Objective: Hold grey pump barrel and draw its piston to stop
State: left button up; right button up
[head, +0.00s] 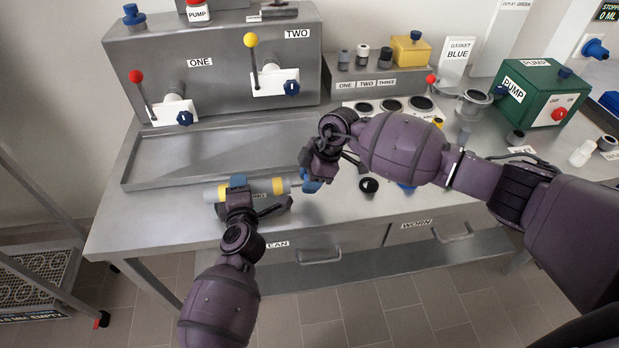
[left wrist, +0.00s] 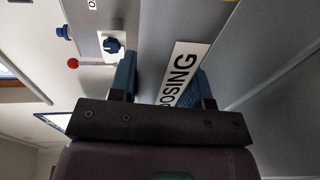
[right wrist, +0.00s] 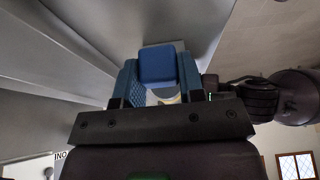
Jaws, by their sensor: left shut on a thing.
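The grey pump barrel (head: 263,187) with yellow bands lies level in a dark holder near the bench's front edge. My left gripper (head: 238,183) is shut on the barrel from the front. In the left wrist view its blue fingers stand apart, with a white DOSING label (left wrist: 180,73) showing between them. My right gripper (head: 310,184) is at the barrel's right end. In the right wrist view a blue block (right wrist: 158,66), apparently the piston's handle, is between its parted fingers; a firm grip does not show.
A shallow grey tray (head: 150,182) lies behind the barrel, below the grey tank box (head: 215,70) with levers. A green pump box (head: 540,92) stands at the right. Small parts lie right of my right gripper. Drawers are under the front edge.

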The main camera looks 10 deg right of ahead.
grip_shut()
jog(key=d, duration=0.7)
jog(key=shift+d, duration=0.1)
pick_arm(q)
jog(key=shift+a, duration=0.1)
pick_arm(e)
jog(key=shift+w+d, duration=0.1)
jog(key=shift+d, duration=0.05)
jog(key=o, duration=0.6)
grip_release()
jog(key=shift+c, duration=0.2)
jog(key=o, duration=0.3)
jog(key=shift+r, duration=0.1)
